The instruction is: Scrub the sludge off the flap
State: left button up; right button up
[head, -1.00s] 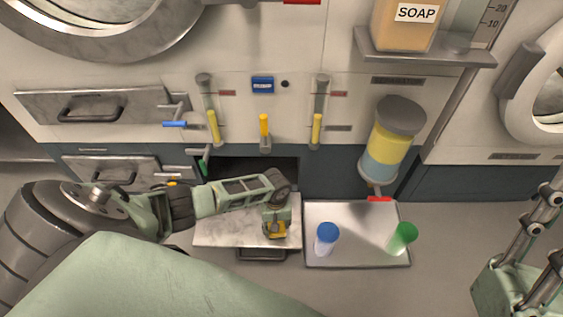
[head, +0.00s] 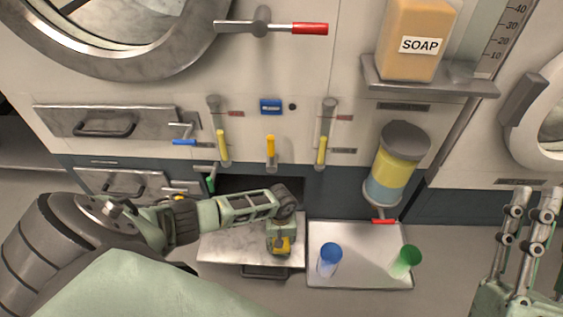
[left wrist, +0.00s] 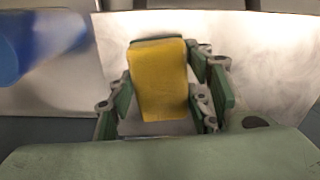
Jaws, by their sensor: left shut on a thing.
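The flap (head: 225,250) is a metal plate folded down below a dark opening in the machine front. Its surface shows faint grey cloudy marks; in the left wrist view the flap (left wrist: 265,45) fills the upper right, with similar smears. My left gripper (head: 280,243) is over the right part of the flap, pointing down, shut on a yellow sponge-like block (left wrist: 160,80). The block also shows at its fingertips in the head view (head: 284,245). Whether the block touches the flap is hard to tell. My right gripper (head: 536,195) is at the right edge, empty, its fingers apart.
A metal tray (head: 350,275) right of the flap holds a blue cup (head: 329,260) and a green cup (head: 405,262). A yellow and blue dispenser (head: 393,170) with a red lever hangs above it. Yellow-handled levers (head: 271,150) and closed drawers (head: 105,122) line the front.

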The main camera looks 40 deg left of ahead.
pick_arm(q)
jog(key=shift+r+p, duration=0.7)
jog(key=shift+p, duration=0.1)
jog(key=shift+r+p, duration=0.8)
jog(key=shift+p, duration=0.05)
pick_arm(e)
jog(key=shift+w+d+f+g+h, duration=0.9)
jog(key=shift+w+f+g+h, duration=0.85)
jog(key=shift+f+g, duration=4.2)
pick_arm(q)
jog(key=shift+r+p, duration=0.3)
jog(key=shift+p, duration=0.1)
jog(key=shift+r+p, duration=0.8)
jog(key=shift+p, duration=0.05)
jog(key=shift+r+p, duration=0.3)
jog(key=shift+p, duration=0.05)
pick_arm(e)
jog(key=s+d+f+g+h, duration=0.1)
jog(key=s+f, duration=0.3)
jog(key=f, duration=0.4)
jog(key=s+d+f+g+h, duration=0.1)
jog(key=s+d+f+g, duration=0.3)
jog(key=f, duration=0.4)
jog(key=shift+s+m, duration=0.4)
jog(key=shift+g, duration=0.25)
